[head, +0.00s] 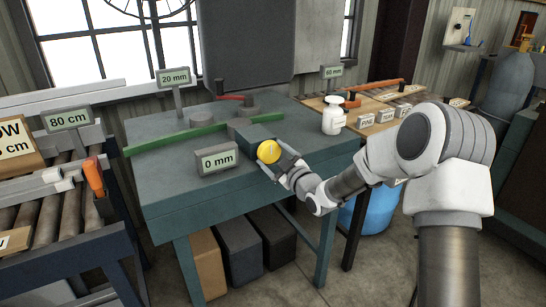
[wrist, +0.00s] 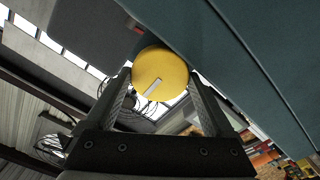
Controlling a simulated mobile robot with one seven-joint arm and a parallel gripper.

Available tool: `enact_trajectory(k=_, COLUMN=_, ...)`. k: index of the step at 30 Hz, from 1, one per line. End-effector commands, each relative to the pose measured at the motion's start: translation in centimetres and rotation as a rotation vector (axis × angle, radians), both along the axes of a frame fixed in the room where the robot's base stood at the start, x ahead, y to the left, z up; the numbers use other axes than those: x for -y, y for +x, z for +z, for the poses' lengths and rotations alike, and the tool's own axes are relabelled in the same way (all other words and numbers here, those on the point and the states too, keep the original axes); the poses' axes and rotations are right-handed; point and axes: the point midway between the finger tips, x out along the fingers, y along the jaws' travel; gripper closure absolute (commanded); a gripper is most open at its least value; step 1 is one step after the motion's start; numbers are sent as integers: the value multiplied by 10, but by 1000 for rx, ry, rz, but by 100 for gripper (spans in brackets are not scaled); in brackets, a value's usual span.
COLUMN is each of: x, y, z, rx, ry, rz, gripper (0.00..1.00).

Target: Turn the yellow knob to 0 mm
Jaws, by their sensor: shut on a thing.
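The yellow knob (head: 268,152) is a round disc on the front of a dark box (head: 256,139) at the front edge of the green table. It also shows in the wrist view (wrist: 160,72), with a short white line on its face. My gripper (head: 282,164) is at the knob, and in the wrist view its two fingers (wrist: 158,95) reach either side of the knob and are shut on it. A sign (head: 217,158) reading "0 mm" stands left of the knob. Other signs read "20 mm" (head: 173,76) and "60 mm" (head: 332,71).
A green bar (head: 177,138) lies across the green table (head: 165,180) behind the "0 mm" sign. A white bottle (head: 333,117) stands at the table's right side. A roller conveyor (head: 45,215) is at the left. A blue barrel (head: 370,212) stands below on the right.

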Motion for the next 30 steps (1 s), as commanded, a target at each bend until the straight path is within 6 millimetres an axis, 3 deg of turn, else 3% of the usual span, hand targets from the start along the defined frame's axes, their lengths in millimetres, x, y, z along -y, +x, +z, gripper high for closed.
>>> enact_trajectory(k=1, x=0, y=0, z=-1, rx=-1, ry=-4, rz=1, gripper=67)
enact_trajectory(k=2, x=0, y=0, z=-1, rx=-1, ry=-4, rz=1, gripper=6)
enact_trajectory(k=3, x=0, y=0, z=-1, rx=-1, ry=-4, rz=1, gripper=0)
enact_trajectory(k=16, x=8, y=-10, z=0, rx=-1, ry=-3, rz=-1, gripper=0)
enact_trajectory(k=30, x=63, y=-90, z=0, rx=-2, ry=-4, rz=-3, gripper=0)
